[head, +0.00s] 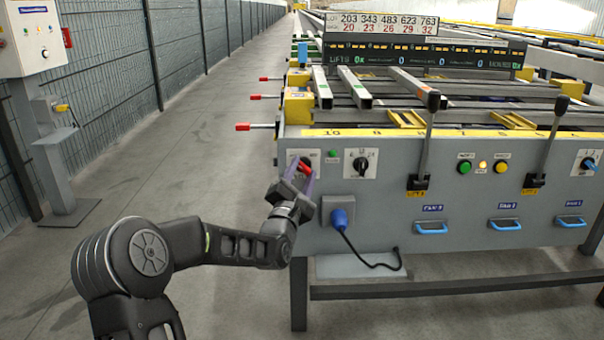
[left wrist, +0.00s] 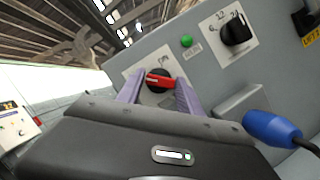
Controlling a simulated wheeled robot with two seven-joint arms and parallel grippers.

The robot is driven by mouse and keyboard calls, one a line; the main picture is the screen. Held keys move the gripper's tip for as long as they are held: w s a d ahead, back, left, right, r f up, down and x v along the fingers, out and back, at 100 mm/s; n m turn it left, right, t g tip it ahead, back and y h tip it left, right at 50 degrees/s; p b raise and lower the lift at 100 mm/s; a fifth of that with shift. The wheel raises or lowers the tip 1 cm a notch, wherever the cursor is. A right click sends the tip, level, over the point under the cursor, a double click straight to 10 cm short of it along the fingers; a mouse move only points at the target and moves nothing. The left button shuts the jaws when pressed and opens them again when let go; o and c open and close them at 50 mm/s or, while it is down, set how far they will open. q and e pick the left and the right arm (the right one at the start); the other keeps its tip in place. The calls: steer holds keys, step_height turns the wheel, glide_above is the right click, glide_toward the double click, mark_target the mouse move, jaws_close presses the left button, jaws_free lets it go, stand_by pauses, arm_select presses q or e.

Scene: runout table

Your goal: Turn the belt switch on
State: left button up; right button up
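The belt switch (head: 304,166) is a rotary switch with a red handle on a pale plate, at the left end of the grey front panel. In the left wrist view the red handle (left wrist: 160,82) lies nearly level across a black round base. My left gripper (head: 300,180) is at the switch, its two purple fingers standing on either side of the handle. In the left wrist view the fingers (left wrist: 158,92) are apart, with a gap to the handle's ends visible. I cannot tell whether they touch the base. My right gripper is not in view.
A green lamp (head: 333,153) and a black selector knob (head: 361,166) sit right of the switch. A blue plug (head: 340,218) with a black cable is below. Two black levers (head: 424,140) stand farther right.

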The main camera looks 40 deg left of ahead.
arm_select(q)
jaws_close()
